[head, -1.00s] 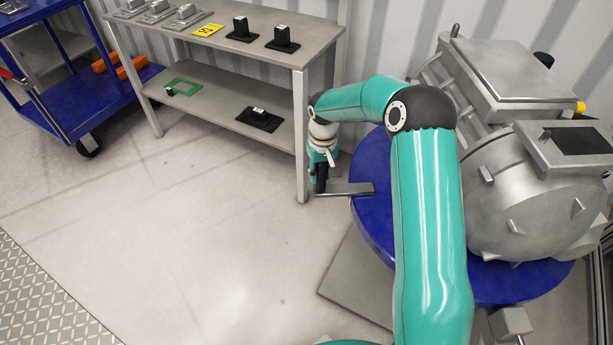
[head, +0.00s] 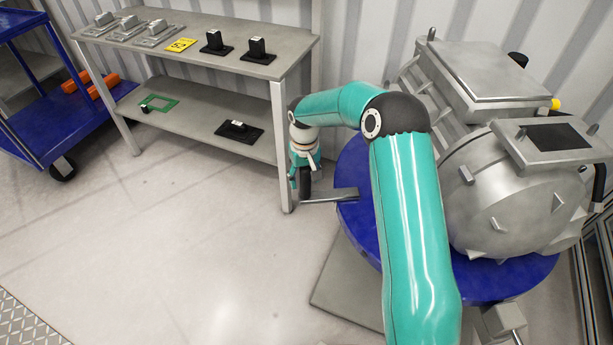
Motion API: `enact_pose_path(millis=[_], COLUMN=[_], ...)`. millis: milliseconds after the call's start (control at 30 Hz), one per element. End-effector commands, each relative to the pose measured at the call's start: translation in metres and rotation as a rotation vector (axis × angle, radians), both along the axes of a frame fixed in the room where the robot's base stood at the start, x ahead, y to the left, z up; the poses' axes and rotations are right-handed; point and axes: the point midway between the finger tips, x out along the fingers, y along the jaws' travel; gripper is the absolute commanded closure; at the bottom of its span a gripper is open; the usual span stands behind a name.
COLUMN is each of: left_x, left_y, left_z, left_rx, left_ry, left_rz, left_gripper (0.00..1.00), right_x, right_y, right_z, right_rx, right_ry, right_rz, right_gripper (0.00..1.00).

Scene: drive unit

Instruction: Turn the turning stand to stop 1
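The turning stand has a round blue disc (head: 352,190) with a flat grey bar (head: 332,195) sticking out to the left from its edge. A large grey drive unit (head: 495,195) sits on the disc. My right gripper (head: 305,190) hangs pointing down at the outer end of the bar. Its dark fingertip overlaps the bar's end in the picture. I cannot tell whether the fingers are closed on the bar. My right forearm hides part of the disc. No stop marking is readable. My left gripper is out of view.
A grey two-level table (head: 205,105) stands just left of my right gripper, its front leg (head: 281,150) close by. It carries several black and grey parts and a yellow tag (head: 181,45). A blue cart (head: 45,130) stands at the far left. The floor in front is clear.

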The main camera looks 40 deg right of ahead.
Motion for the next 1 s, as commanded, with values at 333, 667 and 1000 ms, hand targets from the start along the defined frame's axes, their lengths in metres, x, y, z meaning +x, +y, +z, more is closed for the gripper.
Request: enact_pose_path(millis=[333,667,1000], left_x=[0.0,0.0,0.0], left_y=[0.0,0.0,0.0], left_z=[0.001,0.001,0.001], left_rx=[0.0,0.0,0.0], left_ry=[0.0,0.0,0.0], left_rz=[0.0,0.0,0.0], left_gripper=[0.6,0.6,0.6], right_x=[0.001,0.003,0.003], right_y=[0.001,0.001,0.002], right_z=[0.017,0.082,0.118], right_rx=[0.001,-0.001,0.0], right_ry=[0.0,-0.004,0.0], right_rz=[0.002,0.001,0.002], right_gripper=[0.43,0.43,0.43])
